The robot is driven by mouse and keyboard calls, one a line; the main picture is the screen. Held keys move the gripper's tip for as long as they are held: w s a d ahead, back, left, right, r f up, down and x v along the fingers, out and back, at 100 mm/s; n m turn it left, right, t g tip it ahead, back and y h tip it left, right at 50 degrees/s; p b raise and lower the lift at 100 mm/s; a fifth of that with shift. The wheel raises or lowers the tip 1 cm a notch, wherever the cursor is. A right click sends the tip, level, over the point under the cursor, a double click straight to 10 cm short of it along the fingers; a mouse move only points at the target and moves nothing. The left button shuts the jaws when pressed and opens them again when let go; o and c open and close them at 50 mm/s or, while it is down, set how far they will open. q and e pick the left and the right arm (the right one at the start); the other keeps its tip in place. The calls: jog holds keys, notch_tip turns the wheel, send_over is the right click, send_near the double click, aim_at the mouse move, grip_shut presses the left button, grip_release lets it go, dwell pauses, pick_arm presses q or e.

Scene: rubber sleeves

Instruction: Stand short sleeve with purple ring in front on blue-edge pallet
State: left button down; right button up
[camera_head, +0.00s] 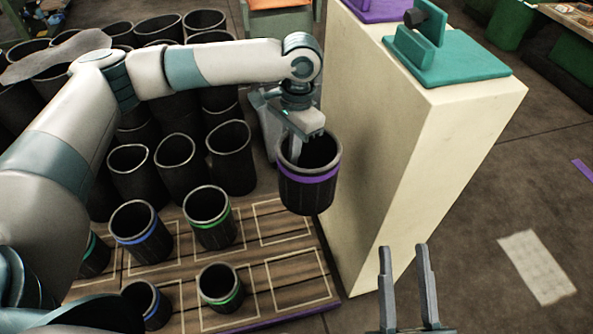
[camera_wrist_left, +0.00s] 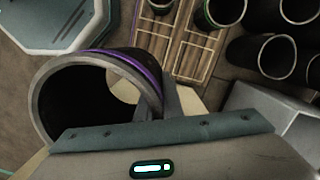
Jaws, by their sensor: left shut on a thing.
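A black sleeve with a purple ring (camera_head: 308,183) hangs roughly upright in my left gripper (camera_head: 297,150), above the right side of the wooden pallet (camera_head: 262,273) and beside the cream block. The gripper's jaws are shut on its rim, with one finger inside the opening. In the left wrist view the sleeve (camera_wrist_left: 85,105) shows its open mouth, with the jaws (camera_wrist_left: 168,108) at its right wall. The pallet has pale outlined cells and a bluish-purple strip along its front edge. My right gripper (camera_head: 405,248) is open and empty at the lower right.
Sleeves with green rings (camera_head: 210,218) and blue rings (camera_head: 140,232) stand on the pallet's left and middle cells. Its right-hand cells look empty. Plain black sleeves (camera_head: 230,157) crowd behind. A tall cream block (camera_head: 425,160) bearing a teal fixture (camera_head: 450,58) stands close on the right.

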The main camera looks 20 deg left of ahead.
aim_at(281, 137)
pick_arm(q)
jog(key=r+n, duration=0.2)
jog(key=a+r+n, duration=0.1)
jog(key=r+n, duration=0.2)
jog(key=shift+s+a+n+h, duration=0.1)
jog(key=shift+a+n+h, duration=0.1)
jog(key=shift+n+h, duration=0.15)
jog(key=shift+s+r+n, duration=0.1)
jog(key=shift+r+n, duration=0.3)
jog(key=shift+n, duration=0.05)
jog(key=shift+a, duration=0.1)
